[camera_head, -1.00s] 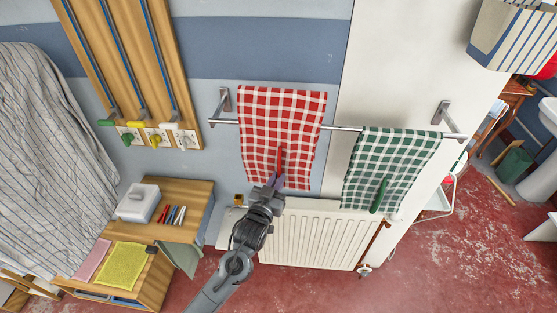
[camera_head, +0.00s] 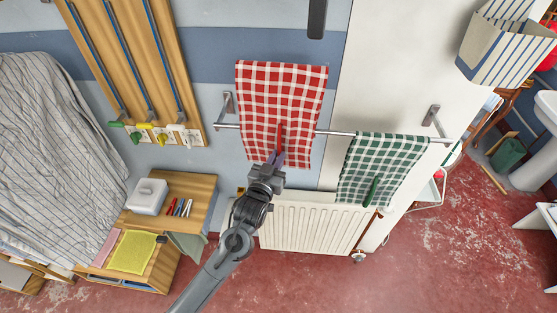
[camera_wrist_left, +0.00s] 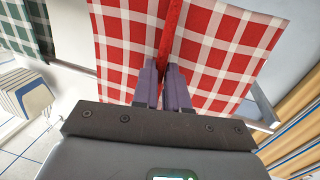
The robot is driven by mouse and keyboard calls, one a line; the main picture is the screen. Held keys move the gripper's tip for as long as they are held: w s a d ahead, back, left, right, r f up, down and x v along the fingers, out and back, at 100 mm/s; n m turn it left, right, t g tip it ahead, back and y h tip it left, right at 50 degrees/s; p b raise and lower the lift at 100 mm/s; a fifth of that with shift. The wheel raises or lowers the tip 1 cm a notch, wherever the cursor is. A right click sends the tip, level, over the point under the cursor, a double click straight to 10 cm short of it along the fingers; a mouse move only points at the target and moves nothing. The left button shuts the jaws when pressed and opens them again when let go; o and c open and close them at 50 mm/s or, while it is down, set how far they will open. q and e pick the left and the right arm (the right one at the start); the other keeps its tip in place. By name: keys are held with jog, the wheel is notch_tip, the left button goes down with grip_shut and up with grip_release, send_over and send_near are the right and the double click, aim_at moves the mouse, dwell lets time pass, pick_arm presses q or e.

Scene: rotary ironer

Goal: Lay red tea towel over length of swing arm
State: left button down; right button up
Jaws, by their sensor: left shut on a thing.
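The red-and-white checked tea towel (camera_head: 288,85) is spread flat in front of the metal wall rail (camera_head: 335,133). Its top edge is well above the rail, and it hides part of it. My left gripper (camera_head: 276,158) is at the towel's lower part, shut on the upright red strip down its middle. In the left wrist view the red towel (camera_wrist_left: 215,45) fills the space ahead, its strip pinched between the purple-grey fingertips (camera_wrist_left: 164,85). I cannot tell whether the towel touches the rail or which part is the swing arm. My right gripper is not in view.
A green checked towel (camera_head: 385,155) hangs on the rail to the right. A white radiator (camera_head: 310,225) is below. A wooden unit (camera_head: 185,190) stands left, under a wooden board with blue cords (camera_head: 130,60). A dark upright bar (camera_head: 317,18) shows at the top edge.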

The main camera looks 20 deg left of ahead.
aim_at(278, 150)
pick_arm(q)
notch_tip(278, 150, up, 3)
jog(key=shift+r+p, duration=0.15)
jog(key=shift+p, duration=0.9)
jog(key=shift+r+p, duration=0.95)
jog(key=shift+r, duration=6)
jog(key=s+d, duration=0.1)
jog(key=s, duration=0.6)
jog(key=shift+s+d, duration=0.35)
jog(key=shift+d, duration=0.05)
